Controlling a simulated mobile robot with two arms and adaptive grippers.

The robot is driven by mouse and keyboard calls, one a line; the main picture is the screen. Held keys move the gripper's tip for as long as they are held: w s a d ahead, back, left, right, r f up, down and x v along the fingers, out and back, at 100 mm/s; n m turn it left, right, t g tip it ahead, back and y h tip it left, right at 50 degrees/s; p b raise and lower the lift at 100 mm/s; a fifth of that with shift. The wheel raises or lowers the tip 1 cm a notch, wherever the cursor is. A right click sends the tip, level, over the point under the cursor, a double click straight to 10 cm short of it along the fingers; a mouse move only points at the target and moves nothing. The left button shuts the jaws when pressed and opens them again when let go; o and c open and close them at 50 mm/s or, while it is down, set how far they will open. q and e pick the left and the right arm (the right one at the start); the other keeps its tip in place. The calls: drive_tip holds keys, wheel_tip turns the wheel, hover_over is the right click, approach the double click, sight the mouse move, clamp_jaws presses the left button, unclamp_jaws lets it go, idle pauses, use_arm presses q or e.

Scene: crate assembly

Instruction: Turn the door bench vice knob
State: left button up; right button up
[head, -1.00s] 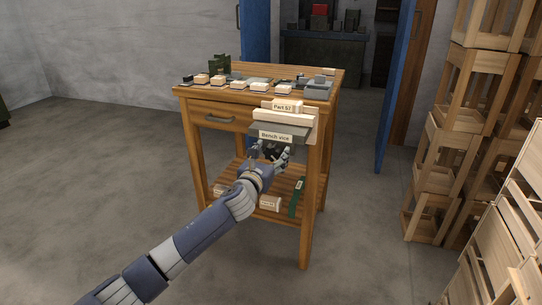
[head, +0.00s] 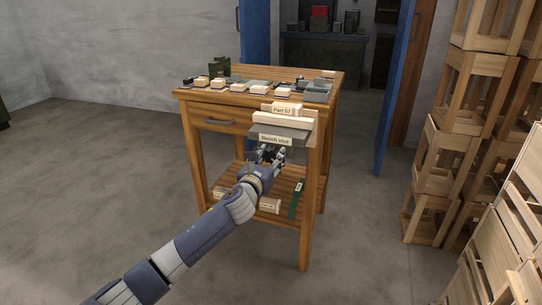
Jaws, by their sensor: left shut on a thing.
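The bench vice (head: 291,128) is a grey block with a "Bench vice" label, fixed at the front right of the wooden table (head: 215,102). A pale wooden piece with a "Part 57" label (head: 282,110) lies on top of it. My left gripper (head: 270,153) is just under the vice's front face, shut on the vice knob. The knob itself is mostly hidden by the fingers and the vice. My right gripper is not in the head view.
Small labelled parts (head: 238,87) stand along the table top. The lower shelf holds a dark green strip (head: 296,199) and pale blocks (head: 269,205). Wooden crates (head: 447,135) are stacked at the right. The floor left of the table is clear.

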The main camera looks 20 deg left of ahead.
use_arm(q)
drive_tip(key=shift+r+n+p, duration=0.1)
drive_tip(key=shift+n+p, duration=0.3)
drive_tip(key=shift+n, duration=0.8)
drive_tip(key=n+p, duration=0.2)
drive_tip(key=n, duration=0.4)
drive_tip(key=shift+a, duration=0.1)
drive_tip(key=n+p, duration=0.1)
drive_tip(key=n, duration=0.4)
drive_tip(key=shift+p, duration=0.3)
drive_tip(key=n+p, duration=0.1)
drive_tip(key=n, duration=0.4)
drive_tip(key=n+p, duration=0.1)
drive_tip(key=n, duration=0.2)
drive_tip(key=shift+f+n, duration=0.25)
drive_tip(key=shift+n, duration=0.15)
drive_tip(key=shift+n+p, duration=0.55)
drive_tip(key=shift+n, duration=0.65)
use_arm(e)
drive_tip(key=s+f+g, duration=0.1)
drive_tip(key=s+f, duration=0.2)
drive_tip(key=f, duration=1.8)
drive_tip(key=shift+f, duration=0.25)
use_arm(q)
drive_tip(key=shift+f, duration=0.1)
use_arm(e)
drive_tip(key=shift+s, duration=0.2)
